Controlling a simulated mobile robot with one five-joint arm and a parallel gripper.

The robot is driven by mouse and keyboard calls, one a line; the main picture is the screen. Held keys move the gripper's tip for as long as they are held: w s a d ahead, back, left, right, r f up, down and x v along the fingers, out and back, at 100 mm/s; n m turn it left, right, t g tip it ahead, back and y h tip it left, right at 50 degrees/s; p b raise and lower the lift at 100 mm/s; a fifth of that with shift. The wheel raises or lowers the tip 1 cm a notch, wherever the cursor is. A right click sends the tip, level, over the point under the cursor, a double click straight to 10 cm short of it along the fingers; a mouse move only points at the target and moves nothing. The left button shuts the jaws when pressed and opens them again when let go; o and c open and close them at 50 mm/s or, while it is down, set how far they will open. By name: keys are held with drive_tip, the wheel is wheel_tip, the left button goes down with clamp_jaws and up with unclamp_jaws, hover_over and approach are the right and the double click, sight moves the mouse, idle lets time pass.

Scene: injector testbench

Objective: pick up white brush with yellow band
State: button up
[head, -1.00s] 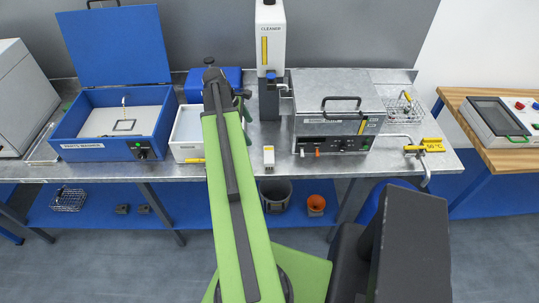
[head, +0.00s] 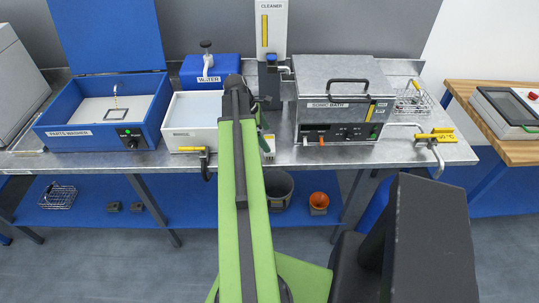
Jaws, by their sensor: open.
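A small white upright piece with a yellow mark, which looks like the white brush with yellow band (head: 269,148), stands near the front edge of the metal bench, just right of my green arm. My gripper (head: 261,122) is mostly hidden behind my arm link; only a dark sliver shows at the link's right edge, close above and behind the white piece. It is open. I cannot tell whether it touches the piece.
A white basin (head: 190,139) with a yellow-handled valve and a blue parts washer (head: 90,141) stand left. A grey heated bath (head: 345,135) and a cleaner dispenser (head: 272,30) stand right and behind. Bins (head: 277,187) sit on the blue lower shelf.

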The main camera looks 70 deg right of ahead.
sight(269, 143)
drive_tip(key=b+x, duration=0.5)
drive_tip(key=shift+a+f, duration=0.1)
drive_tip(key=shift+f, duration=0.05)
drive_tip(key=c, duration=1.1)
